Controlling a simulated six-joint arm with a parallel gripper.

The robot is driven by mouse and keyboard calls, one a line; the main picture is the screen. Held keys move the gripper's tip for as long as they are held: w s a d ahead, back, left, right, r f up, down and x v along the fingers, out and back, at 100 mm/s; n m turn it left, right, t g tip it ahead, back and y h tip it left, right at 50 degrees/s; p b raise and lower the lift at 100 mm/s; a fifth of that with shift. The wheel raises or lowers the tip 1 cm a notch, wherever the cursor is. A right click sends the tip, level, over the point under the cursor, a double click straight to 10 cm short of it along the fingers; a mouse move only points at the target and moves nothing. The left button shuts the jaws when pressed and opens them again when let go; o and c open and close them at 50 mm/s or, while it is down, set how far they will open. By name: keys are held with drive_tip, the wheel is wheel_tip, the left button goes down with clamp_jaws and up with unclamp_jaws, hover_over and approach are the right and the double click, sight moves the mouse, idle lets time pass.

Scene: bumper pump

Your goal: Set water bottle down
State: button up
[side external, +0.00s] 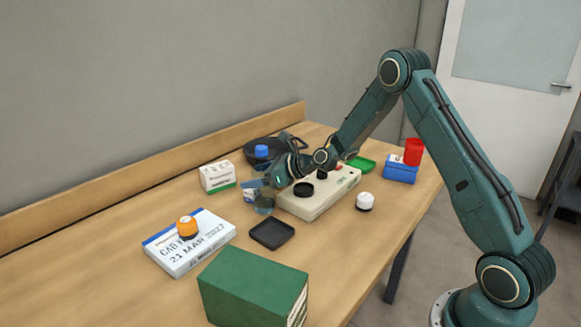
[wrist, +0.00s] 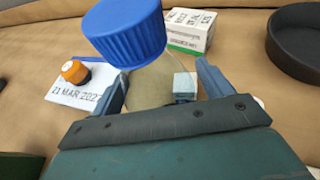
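The water bottle is clear with a blue cap (side external: 261,151). In the wrist view the large blue cap (wrist: 125,35) fills the upper left and the see-through body (wrist: 150,85) is between my fingers. In the side view its lower body (side external: 264,203) shows below my gripper (side external: 263,186), low over the table or touching it; I cannot tell which. The bottle looks close to upright in the side view. Most of its middle is hidden by my gripper there.
A black square tray (side external: 271,235) lies just in front of the bottle. A beige pump box (side external: 322,200) is at its right, a white-green carton (side external: 218,177) and a black bowl (side external: 270,146) behind. A date box (side external: 180,252) with an orange-capped item (side external: 188,227) is left; a green box (side external: 245,285) is in front.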

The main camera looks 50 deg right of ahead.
drive_tip(key=shift+r, duration=0.2)
drive_tip(key=v, duration=1.2)
idle(0.7)
drive_tip(key=s+a+r+n+g+h, duration=0.1)
drive_tip(key=s+a+r+n+g, duration=0.1)
drive_tip(key=s+a+r+n, duration=0.5)
drive_tip(key=s+a+r+n+g, duration=0.1)
drive_tip(key=s+a+n+g, duration=0.25)
drive_tip(key=n, duration=0.65)
drive_tip(key=s+r+n+h, duration=0.2)
drive_tip(key=s+n, duration=0.5)
drive_tip(key=s, duration=0.4)
drive_tip(key=s+r+n+g+h, duration=0.1)
drive_tip(key=s+r+n+h, duration=0.1)
drive_tip(key=s+n, duration=0.5)
drive_tip(key=s, duration=0.4)
drive_tip(key=shift+d, duration=0.25)
drive_tip(key=shift+o, duration=0.4)
drive_tip(key=shift+r+g, duration=0.1)
drive_tip(key=shift+g, duration=0.15)
drive_tip(key=shift+w, duration=0.15)
